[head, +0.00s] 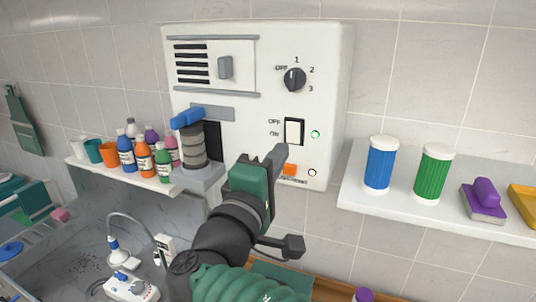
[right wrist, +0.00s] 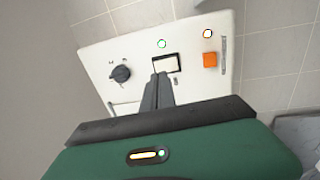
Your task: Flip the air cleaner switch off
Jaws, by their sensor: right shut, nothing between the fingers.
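The air cleaner (head: 330,60) is a white wall box with a black-framed white rocker switch (head: 294,131), labelled OFF above and ON below. The switch also shows in the right wrist view (right wrist: 168,63). A green light (head: 315,134) glows beside it. My right gripper (head: 279,152) is shut and empty, its tips at the switch's lower edge in the head view. In the right wrist view the fingertips (right wrist: 157,80) overlap the switch's edge; I cannot tell whether they touch it. Which way the rocker is tilted is unclear. My left gripper is not in view.
A dial (head: 294,80) is above the switch and an orange button (head: 289,169) below it. A shelf (head: 350,192) at right holds blue (head: 380,165) and green (head: 433,175) canisters. Several bottles (head: 145,158) stand at left, beside a grey cylinder with a blue top (head: 193,145).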

